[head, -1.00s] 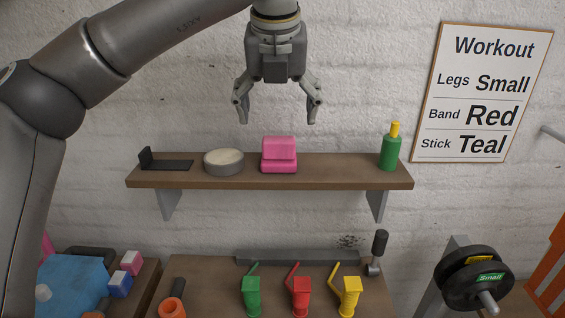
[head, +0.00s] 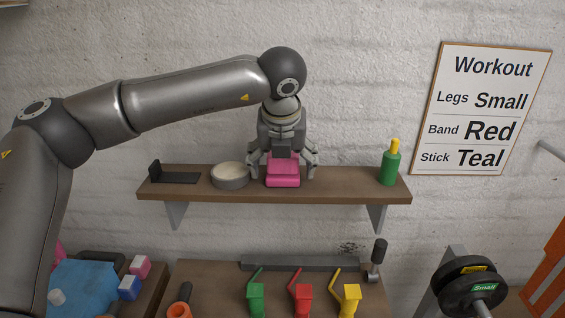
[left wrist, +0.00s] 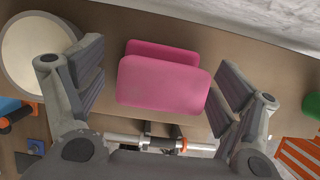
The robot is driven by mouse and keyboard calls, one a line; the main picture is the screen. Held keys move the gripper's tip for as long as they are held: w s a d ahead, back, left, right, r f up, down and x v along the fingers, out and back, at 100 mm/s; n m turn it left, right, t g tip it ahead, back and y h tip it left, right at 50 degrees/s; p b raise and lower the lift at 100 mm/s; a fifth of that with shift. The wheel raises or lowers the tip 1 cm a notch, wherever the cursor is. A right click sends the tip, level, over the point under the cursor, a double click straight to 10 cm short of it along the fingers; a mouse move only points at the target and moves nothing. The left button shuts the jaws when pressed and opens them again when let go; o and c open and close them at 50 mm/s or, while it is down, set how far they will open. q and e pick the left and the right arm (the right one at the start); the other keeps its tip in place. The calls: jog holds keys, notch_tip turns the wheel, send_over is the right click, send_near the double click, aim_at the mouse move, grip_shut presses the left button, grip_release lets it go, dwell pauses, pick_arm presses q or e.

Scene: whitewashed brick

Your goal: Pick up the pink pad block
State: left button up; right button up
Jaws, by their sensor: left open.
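The pink pad block (head: 283,180) sits on the wooden wall shelf (head: 340,187), near its middle. My left gripper (head: 283,174) has come down over it from above. Its fingers are open, one on each side of the block. In the left wrist view the pink pad block (left wrist: 163,83) lies between the open fingers of my left gripper (left wrist: 160,92), with a gap on both sides. My right gripper is in neither view.
A round grey bowl (head: 230,181) stands close left of the gripper, near its left finger. A black stand (head: 175,177) is at the shelf's left end. A green bottle (head: 390,169) stands at the right end, with free shelf between it and the gripper.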

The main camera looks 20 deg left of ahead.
pick_arm(q)
jog(key=shift+f, duration=0.1)
jog(key=c, duration=1.1)
jog(key=shift+w+r+b, duration=0.1)
jog(key=shift+r+b, duration=0.8)
jog(key=shift+b, duration=0.1)
jog(key=shift+s+d+r+b, duration=0.65)
jog(key=shift+s+r+b, duration=0.4)
jog(key=shift+s+r, duration=1.05)
jog(key=shift+s+d+r+b, duration=0.7)
jog(key=shift+s+r+b, duration=0.35)
jog(key=shift+s+r, duration=1.05)
jog(key=shift+s+d+r+b, duration=0.65)
jog(key=shift+s+r+b, duration=0.65)
jog(key=shift+s, duration=1.3)
jog(key=shift+r, duration=0.2)
